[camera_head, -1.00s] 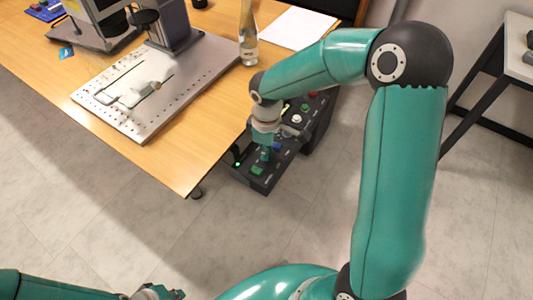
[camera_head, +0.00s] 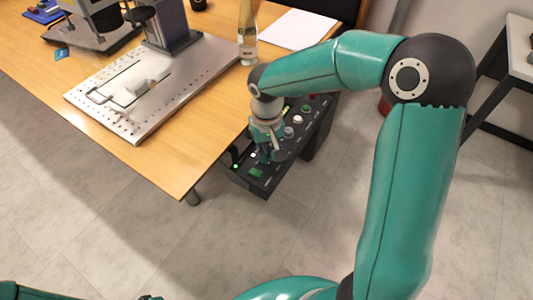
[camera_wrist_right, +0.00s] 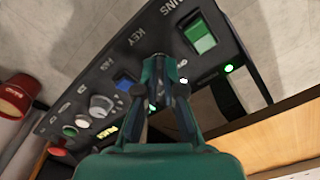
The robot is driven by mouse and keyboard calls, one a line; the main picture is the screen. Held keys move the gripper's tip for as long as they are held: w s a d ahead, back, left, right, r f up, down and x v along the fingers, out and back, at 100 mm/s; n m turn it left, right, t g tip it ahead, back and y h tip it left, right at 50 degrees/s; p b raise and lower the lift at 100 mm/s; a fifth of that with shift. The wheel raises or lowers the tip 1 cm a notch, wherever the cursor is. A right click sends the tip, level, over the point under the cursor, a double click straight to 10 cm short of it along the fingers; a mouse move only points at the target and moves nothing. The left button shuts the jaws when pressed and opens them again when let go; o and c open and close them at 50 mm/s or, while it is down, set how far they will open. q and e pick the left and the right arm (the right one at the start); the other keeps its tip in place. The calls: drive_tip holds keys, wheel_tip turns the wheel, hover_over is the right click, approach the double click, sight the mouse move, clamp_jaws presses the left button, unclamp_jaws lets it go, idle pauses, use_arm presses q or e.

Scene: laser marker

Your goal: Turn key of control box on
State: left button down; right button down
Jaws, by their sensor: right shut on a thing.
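The black control box (camera_head: 262,190) sits at the right edge of the desk, its panel facing up. My right gripper (camera_head: 264,158) points down onto the panel. In the right wrist view, the right gripper (camera_wrist_right: 160,90) is shut beside the printed word KEY (camera_wrist_right: 122,40). The key is hidden between the fingers, so its angle cannot be told. A green rocker switch (camera_wrist_right: 199,36) and a lit green lamp (camera_wrist_right: 229,68) are near the fingers. Of my left gripper only a sliver (camera_head: 150,297) shows at the bottom edge, too little to tell its state.
The wooden desk (camera_head: 190,165) carries a perforated metal plate (camera_head: 135,125), a bottle (camera_head: 247,45) and white paper (camera_head: 297,30).

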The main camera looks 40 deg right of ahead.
drive_tip(key=shift+r+m, duration=0.1)
drive_tip(key=shift+m, duration=0.5)
drive_tip(key=shift+d, duration=0.1)
drive_tip(key=c, duration=1.3)
unclamp_jaws()
wheel_tip(320, 180, up, 12)
